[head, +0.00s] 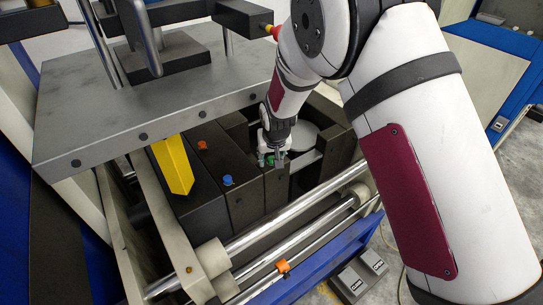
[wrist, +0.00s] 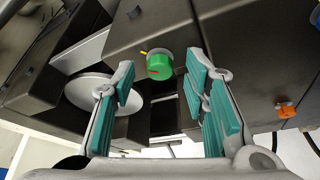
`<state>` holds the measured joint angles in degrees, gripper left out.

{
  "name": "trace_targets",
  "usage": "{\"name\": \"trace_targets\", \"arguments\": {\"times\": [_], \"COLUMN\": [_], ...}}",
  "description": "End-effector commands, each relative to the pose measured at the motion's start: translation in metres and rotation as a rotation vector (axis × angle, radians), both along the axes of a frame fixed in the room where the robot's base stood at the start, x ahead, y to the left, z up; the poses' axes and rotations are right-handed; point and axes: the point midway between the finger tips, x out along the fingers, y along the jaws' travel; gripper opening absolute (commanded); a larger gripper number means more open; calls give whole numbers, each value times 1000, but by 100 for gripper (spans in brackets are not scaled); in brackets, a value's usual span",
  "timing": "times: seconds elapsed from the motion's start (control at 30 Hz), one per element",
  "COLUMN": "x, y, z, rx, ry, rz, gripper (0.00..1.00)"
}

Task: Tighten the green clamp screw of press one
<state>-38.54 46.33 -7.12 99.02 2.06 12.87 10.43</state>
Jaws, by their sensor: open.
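The green clamp screw (wrist: 159,64) is a round green knob on the dark block of the press. In the wrist view it lies ahead of my open gripper (wrist: 160,85), roughly between the two teal-padded fingers and beyond their tips. A red mark shows on its face and a small yellow pointer sits beside it. In the head view my gripper (head: 272,158) is over the dark block, and the green screw (head: 269,160) shows only as a small patch between the fingers. I cannot tell whether the fingers touch it.
A yellow bar (head: 173,165) and a grey plate (head: 160,100) stand to the left. Metal rods (head: 290,225) run in front. A round grey disc (wrist: 95,92) lies beside the screw.

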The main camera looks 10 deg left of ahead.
Motion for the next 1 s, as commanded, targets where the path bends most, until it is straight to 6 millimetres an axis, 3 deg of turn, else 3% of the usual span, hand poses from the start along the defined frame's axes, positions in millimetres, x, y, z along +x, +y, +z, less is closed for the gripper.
{"name": "trace_targets", "arguments": {"times": [0.17, 0.63, 0.8, 1.0], "x": [-4, -35, -41, -43], "y": [-1, -14, -17, -17], "z": [13, 94, 107, 111], "rx": [1, 2, 0, -1], "ry": [-2, -2, 0, 1], "rz": [0, 0, 1, 1], "gripper": [41, 41, 41, 41]}}
